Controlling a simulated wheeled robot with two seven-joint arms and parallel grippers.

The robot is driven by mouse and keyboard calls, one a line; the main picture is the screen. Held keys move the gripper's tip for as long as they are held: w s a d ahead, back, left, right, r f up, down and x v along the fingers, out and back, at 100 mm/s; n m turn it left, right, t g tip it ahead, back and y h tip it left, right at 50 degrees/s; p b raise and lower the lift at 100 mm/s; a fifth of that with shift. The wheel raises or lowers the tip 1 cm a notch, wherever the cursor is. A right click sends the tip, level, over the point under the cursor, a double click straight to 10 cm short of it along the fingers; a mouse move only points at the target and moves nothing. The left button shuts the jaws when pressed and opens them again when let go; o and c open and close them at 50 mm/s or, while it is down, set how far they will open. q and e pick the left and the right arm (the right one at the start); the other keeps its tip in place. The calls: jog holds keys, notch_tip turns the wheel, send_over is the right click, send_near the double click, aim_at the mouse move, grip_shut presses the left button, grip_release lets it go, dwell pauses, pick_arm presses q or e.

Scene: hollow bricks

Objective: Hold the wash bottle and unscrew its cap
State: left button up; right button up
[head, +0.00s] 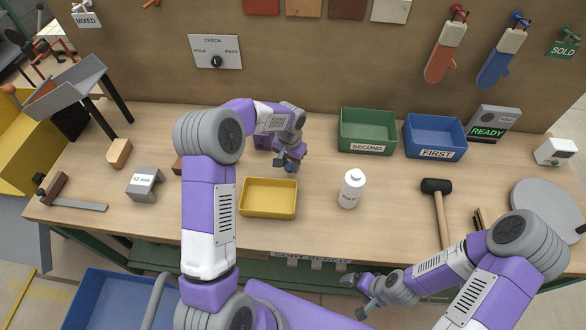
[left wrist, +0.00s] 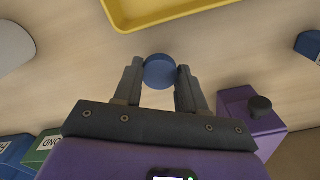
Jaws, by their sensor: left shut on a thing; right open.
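A white bottle (head: 352,190) with a white top and a small dark-printed label stands upright on the table, right of the yellow tray. I cannot read its label surely. My left gripper (head: 287,163) is behind the yellow tray, to the left of the white bottle and apart from it. In the left wrist view it is shut on a round blue piece (left wrist: 159,71) like a cap or disc. I cannot tell whether anything is beneath that piece. My right gripper (head: 361,294) is open and empty, low at the table's front edge.
The yellow tray (head: 268,212) is empty. A purple box with a black knob (left wrist: 250,118) stands beside my left gripper. Green (head: 368,147) and blue (head: 434,153) bins are at the back. A mallet (head: 440,210) lies to the right. The table around the white bottle is clear.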

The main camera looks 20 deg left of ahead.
aim_at(290, 165)
pick_arm(q)
jog(key=shift+f, duration=1.9)
jog(key=shift+f+b, duration=0.15)
jog(key=shift+b, duration=0.2)
jog(key=o, duration=1.2)
jog(key=shift+c, duration=0.2)
jog(key=shift+r, duration=0.3)
notch_tip(290, 165, up, 12)
jog(key=shift+f+p, duration=0.1)
jog(key=shift+p, duration=0.75)
